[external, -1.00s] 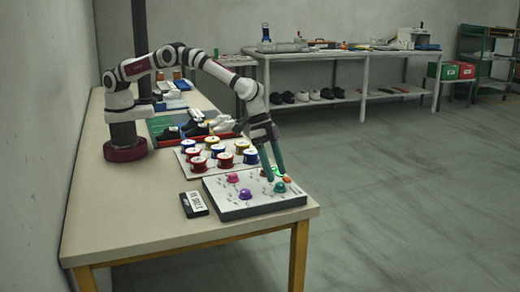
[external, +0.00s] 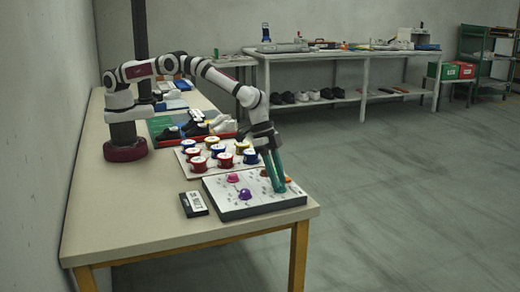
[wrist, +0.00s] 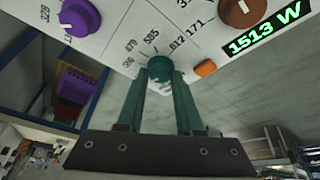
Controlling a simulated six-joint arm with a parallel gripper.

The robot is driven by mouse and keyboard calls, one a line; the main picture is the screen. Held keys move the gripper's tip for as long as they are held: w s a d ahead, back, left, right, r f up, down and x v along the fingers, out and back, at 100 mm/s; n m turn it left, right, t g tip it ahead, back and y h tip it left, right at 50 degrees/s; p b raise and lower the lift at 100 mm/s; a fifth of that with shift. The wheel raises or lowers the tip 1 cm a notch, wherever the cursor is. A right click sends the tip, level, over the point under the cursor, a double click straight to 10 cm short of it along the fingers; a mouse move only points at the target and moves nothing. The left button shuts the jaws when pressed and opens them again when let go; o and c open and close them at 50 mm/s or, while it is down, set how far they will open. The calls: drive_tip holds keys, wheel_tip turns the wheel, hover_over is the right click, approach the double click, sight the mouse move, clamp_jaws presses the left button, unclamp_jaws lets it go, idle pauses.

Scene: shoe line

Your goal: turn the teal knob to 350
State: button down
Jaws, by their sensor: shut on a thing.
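The teal knob (wrist: 160,70) is on the light grey control panel (external: 225,203), close to the panel's edge in the wrist view. My gripper (wrist: 161,78) is shut on it, with one green finger on each side. Printed numbers 386, 479, 585 and 612 curve around the knob; its pointer mark is not clear to me. In the external view my gripper (external: 279,188) reaches down to the panel's right part and its fingers hide the teal knob.
A purple knob (wrist: 80,17), an orange-brown knob (wrist: 240,10), an orange button (wrist: 205,68) and a green display (wrist: 268,29) reading 1513 W are close by. A board with several colored spools (external: 216,153) and a black labelled box (external: 193,204) lie beside the panel.

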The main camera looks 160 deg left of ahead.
drive_tip(key=m, duration=0.1)
drive_tip(key=m+h, duration=0.1)
drive_tip(key=m, duration=0.2)
drive_tip(key=shift+a+m+t+h, duration=0.25)
drive_tip(key=shift+m+t+h, duration=0.05)
drive_tip(key=shift+m+h, duration=0.1)
drive_tip(key=c, duration=0.6)
unclamp_jaws()
drive_tip(key=shift+s, duration=0.1)
drive_tip(key=shift+o, duration=0.2)
drive_tip(key=v, duration=1.5)
drive_tip(key=shift+r, duration=0.4)
